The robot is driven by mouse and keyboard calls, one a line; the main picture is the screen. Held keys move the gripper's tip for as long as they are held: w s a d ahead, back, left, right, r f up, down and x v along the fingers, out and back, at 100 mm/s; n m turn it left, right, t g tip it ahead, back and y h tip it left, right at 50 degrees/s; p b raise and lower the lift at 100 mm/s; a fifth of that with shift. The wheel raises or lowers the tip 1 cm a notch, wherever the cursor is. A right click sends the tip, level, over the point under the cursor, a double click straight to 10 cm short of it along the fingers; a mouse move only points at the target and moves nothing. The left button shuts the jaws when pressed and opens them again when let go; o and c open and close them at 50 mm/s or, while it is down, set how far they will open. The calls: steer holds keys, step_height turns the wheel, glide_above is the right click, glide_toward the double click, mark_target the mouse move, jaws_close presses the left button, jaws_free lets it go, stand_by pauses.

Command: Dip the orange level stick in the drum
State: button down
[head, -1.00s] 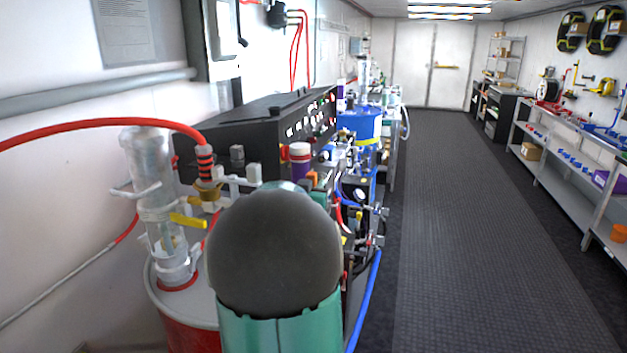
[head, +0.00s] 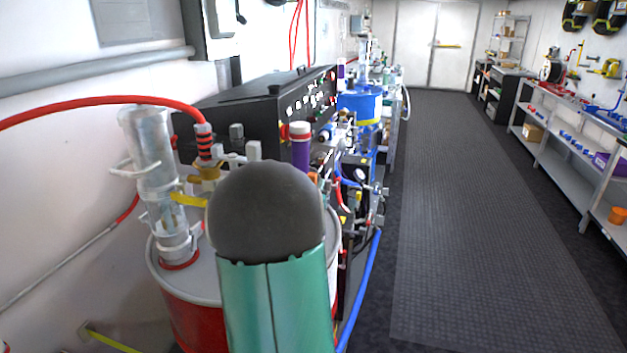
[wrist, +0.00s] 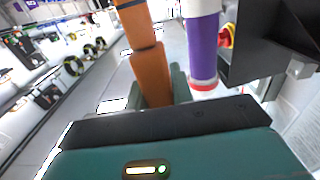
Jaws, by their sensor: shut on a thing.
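The orange level stick (wrist: 150,72) stands between the fingers of my gripper (wrist: 158,92) in the wrist view, and the gripper is shut on it. The stick runs up out of the top of that view, so its far end is not seen. In the head view my own arm's dark dome and teal link hide the gripper and most of the stick. A red drum (head: 186,318) with a pale lid (head: 207,279) stands at left, partly behind my arm. A blue drum (head: 360,103) stands farther back. I cannot tell which one the task means.
A clear pump (head: 153,165) with a red hose (head: 90,108) stands on the red drum's lid. A purple cylinder (head: 301,152) stands by the black control panel (head: 270,107), and shows close beside the stick in the wrist view (wrist: 202,42). The aisle floor (head: 475,220) is clear.

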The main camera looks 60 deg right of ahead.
steer(key=shift+f, duration=2.2)
step_height(320, 180, up, 26)
stand_by(2.4)
steer(key=shift+r, duration=0.1)
